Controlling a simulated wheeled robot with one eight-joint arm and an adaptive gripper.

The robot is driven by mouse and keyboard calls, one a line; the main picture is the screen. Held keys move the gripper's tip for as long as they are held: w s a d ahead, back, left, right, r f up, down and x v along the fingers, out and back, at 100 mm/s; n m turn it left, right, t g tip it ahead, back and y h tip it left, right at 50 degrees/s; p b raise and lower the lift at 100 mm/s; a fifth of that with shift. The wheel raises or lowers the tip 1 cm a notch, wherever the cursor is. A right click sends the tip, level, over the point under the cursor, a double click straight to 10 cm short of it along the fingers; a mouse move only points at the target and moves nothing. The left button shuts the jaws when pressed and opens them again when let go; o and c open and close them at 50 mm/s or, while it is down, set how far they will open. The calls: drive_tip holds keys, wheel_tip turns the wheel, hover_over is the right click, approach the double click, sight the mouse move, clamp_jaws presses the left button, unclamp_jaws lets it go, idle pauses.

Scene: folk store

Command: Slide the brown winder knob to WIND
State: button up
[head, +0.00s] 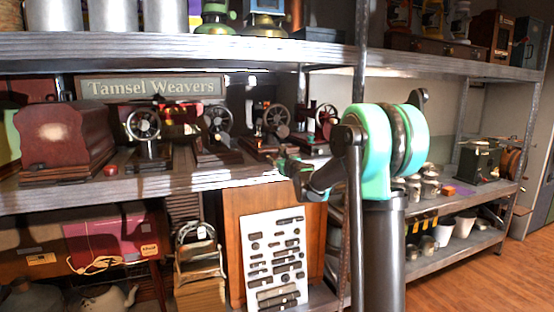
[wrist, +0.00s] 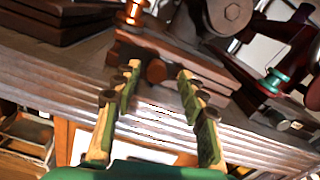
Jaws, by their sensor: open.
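A round brown knob (wrist: 156,71) sticks out from the front of a dark brown wooden machine base (wrist: 185,62) at the shelf edge; it looks like the winder knob. My gripper (wrist: 159,74) is open, with one finger on each side of the knob in the wrist view. I cannot tell whether either finger touches it. In the head view my gripper (head: 289,170) is at the middle shelf's front edge, below the small hand-crank machines (head: 276,122). The knob is not clear there, and no WIND marking is readable in either view.
The grey shelf (head: 120,190) runs below the machines. An orange spool (wrist: 133,12) and a green spool (wrist: 271,80) stand near the knob. A large brown case (head: 60,140) is at the left. A shelf post (head: 358,70) stands right of my gripper.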

drive_tip(key=v, duration=1.1)
drive_tip(key=shift+s, duration=0.25)
drive_tip(key=shift+d, duration=0.1)
